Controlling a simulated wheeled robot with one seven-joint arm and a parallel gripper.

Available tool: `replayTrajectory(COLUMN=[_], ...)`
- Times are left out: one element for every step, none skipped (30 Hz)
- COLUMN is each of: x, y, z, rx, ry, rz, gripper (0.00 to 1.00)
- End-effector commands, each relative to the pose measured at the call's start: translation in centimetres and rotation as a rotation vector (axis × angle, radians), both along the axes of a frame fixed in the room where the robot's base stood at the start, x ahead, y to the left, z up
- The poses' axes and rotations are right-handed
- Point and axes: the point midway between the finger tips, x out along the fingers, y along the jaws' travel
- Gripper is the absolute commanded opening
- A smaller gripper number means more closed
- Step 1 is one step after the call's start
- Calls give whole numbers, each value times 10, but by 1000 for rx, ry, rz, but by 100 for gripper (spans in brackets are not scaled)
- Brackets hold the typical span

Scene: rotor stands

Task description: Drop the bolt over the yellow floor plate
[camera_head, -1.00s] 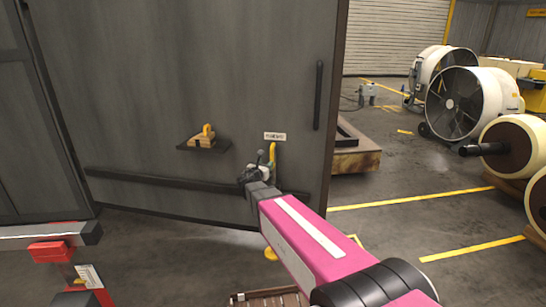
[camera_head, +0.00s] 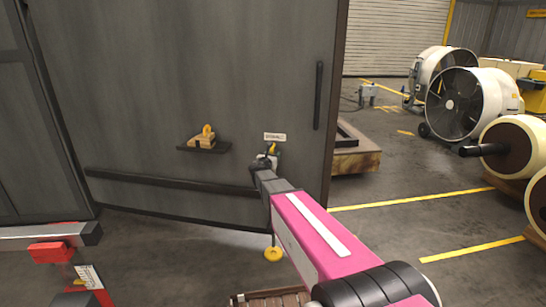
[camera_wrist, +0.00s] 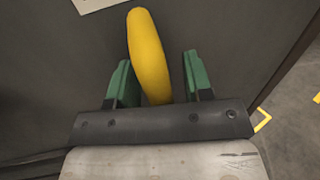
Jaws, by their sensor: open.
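The bolt's yellow handle (camera_head: 273,148) stands against the dark grey door below a small white label. It shows large in the wrist view (camera_wrist: 147,45). My gripper (camera_head: 263,163) is at the handle; in the wrist view its green fingers (camera_wrist: 158,80) are open, one on each side of the handle's lower part, with gaps visible. A yellow round piece (camera_head: 273,254), which looks like the floor plate, lies at floor level below. A thin dark rod shows just above it; whether it touches the plate I cannot tell. My arm hides much of the rod.
The grey door (camera_head: 120,80) fills the left, with a wooden piece on a small shelf (camera_head: 205,147), a long horizontal bar (camera_head: 170,183) and a vertical handle (camera_head: 319,95). A wooden pallet (camera_head: 270,298) lies at the bottom. Fans (camera_head: 460,103) stand right, beyond open floor.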

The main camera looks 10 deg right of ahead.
Motion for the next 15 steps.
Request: replayTrajectory(x=[1, 0, 0, 0, 0, 0, 0, 0, 0, 0, 0, 0, 0, 0, 0], y=[0, 0, 0, 0, 0, 0, 0, 0, 0, 0, 0, 0, 0, 0, 0], z=[0, 0, 0, 0, 0, 0, 0, 0, 0, 0, 0, 0, 0, 0, -1], rx=[0, 0, 0, 0, 0, 0, 0, 0, 0, 0, 0, 0, 0, 0, 0], ry=[0, 0, 0, 0, 0, 0, 0, 0, 0, 0, 0, 0, 0, 0, 0], rz=[0, 0, 0, 0, 0, 0, 0, 0, 0, 0, 0, 0, 0, 0, 0], gripper=[46, 46, 46, 46, 46, 46, 37, 27, 14, 4, 0, 0, 0, 0, 0])
